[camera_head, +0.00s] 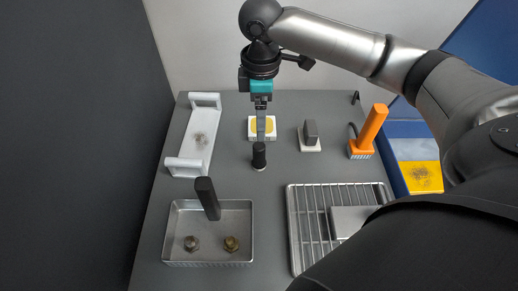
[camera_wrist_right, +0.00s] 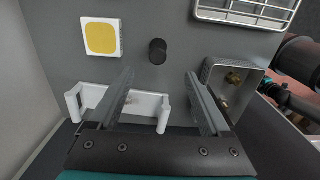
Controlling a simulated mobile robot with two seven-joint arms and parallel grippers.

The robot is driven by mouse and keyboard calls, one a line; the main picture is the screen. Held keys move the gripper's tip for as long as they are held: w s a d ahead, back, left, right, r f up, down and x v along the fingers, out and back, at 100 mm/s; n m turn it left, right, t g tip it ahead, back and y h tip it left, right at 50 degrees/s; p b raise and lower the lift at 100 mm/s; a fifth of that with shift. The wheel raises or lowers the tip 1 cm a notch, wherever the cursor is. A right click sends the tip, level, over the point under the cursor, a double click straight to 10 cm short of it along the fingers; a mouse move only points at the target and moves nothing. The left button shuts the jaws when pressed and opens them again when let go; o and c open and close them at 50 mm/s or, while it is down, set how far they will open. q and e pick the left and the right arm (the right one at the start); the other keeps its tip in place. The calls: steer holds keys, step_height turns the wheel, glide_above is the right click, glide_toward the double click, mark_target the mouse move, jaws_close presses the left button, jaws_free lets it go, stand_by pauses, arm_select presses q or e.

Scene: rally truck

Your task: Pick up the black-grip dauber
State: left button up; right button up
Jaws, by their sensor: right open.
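The black-grip dauber (camera_head: 259,155) stands upright on the grey table, a short black cylinder with a pale foot. In the right wrist view its dark round top (camera_wrist_right: 157,50) lies just beyond the fingertips, roughly centred between them. My right gripper (camera_head: 261,137) points down above and just behind the dauber in the head view. Its two fingers (camera_wrist_right: 160,78) are spread wide and nothing is between them. My left gripper is outside the head view; a dark and teal part of my other arm shows at the right edge of the wrist view, its jaws unclear.
A yellow pad (camera_head: 252,128) in a white frame is behind the dauber. A grey-grip block (camera_head: 309,135) and an orange-handled brush (camera_head: 368,132) stand right. A metal tray (camera_head: 178,217) holds nuts and a black handle.

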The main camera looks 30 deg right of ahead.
mark_target(259, 146)
step_height(259, 146, down, 7)
steer(key=shift+r+b, duration=0.1)
steer(key=shift+b, duration=0.45)
steer(key=shift+w+f+b, duration=0.2)
steer(key=shift+f+b, duration=0.4)
steer(key=shift+f, duration=2.35)
jaws_close()
